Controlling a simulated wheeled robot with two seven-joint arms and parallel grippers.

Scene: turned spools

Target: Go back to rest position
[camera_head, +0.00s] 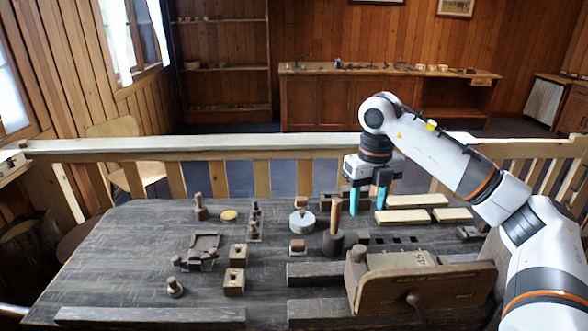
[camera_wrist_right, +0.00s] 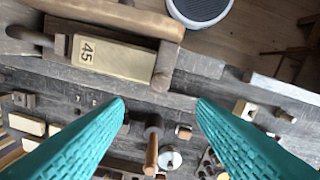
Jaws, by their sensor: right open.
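My right gripper (camera_head: 368,203) hangs fingers-down over the far side of the dark workbench (camera_head: 130,250), with its arm coming in from the right. Its two teal fingers are apart and nothing is between them. In the right wrist view the open fingers (camera_wrist_right: 161,104) frame the bench top from above, with a dark spool with a wooden peg (camera_wrist_right: 152,145) below and between them. In the head view this peg spool (camera_head: 333,240) stands just left of and nearer than the gripper. My left gripper does not show.
A wooden vise (camera_head: 420,290) with a block marked 45 (camera_head: 418,259) fills the front right. Pale wooden blocks (camera_head: 403,217) lie right of the gripper. Small turned pieces and square blocks (camera_head: 234,283) stand left of centre. A wooden railing (camera_head: 220,155) runs behind the bench.

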